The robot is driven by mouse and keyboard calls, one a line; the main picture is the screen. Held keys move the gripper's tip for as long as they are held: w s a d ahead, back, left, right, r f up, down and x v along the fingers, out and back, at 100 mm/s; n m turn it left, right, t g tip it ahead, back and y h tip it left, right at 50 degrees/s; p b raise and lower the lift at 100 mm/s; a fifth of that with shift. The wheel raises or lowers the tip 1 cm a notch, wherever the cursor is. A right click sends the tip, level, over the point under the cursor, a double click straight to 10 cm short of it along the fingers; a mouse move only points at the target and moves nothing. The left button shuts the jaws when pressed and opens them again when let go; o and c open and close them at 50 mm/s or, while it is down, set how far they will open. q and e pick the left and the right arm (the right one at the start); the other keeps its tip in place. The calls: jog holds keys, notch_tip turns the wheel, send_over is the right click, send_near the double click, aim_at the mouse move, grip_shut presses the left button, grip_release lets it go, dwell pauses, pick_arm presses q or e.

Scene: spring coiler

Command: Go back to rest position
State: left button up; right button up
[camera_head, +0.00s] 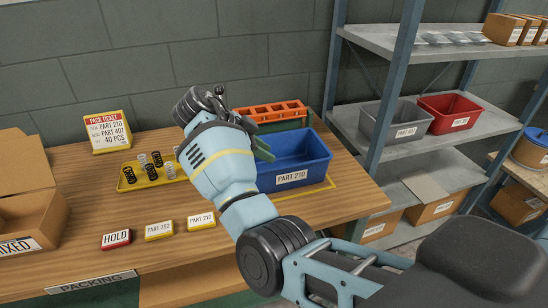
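My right arm reaches in from the lower right, across the table. Its wrist is above the back of the table, and its gripper (262,148) is at the left rim of the blue bin (302,178), labelled PART 210. The arm hides most of the gripper, so I cannot tell whether its fingers are open or hold anything. My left gripper is not in view.
A yellow tray (130,186) with several small springs lies left of my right arm. An orange rack (270,110) stands behind the bin. HOLD (116,239) and part labels lie in front. An open box (45,215) is at left, metal shelving (400,45) at right.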

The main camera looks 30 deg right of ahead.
jog(key=shift+a+r, duration=0.35)
